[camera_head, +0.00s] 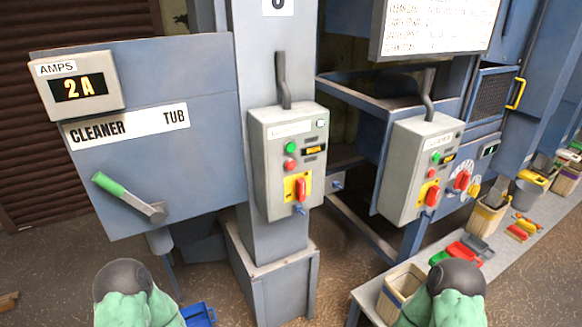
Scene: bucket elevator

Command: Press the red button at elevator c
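A grey control box (262,165) is fixed to the column in the middle. It has a green button, a red button (290,165) below it, and a red rotary switch (300,189) on a yellow plate. A second grey control box (405,165) stands to its right, with another red button (431,173) under a green one. A cropped white sign (278,4) sits above the first box; its letter is cut off and I cannot read it surely. Two green and dark arm parts of mine show at the bottom edge. Neither of my grippers is in view.
A grey panel (200,85) marked "CLEANER TUB" with a green-handled lever (125,198) is at the left. A low bench (510,240) with wooden boxes, a bucket and tools runs along the right. A railing (365,100) lies between the boxes.

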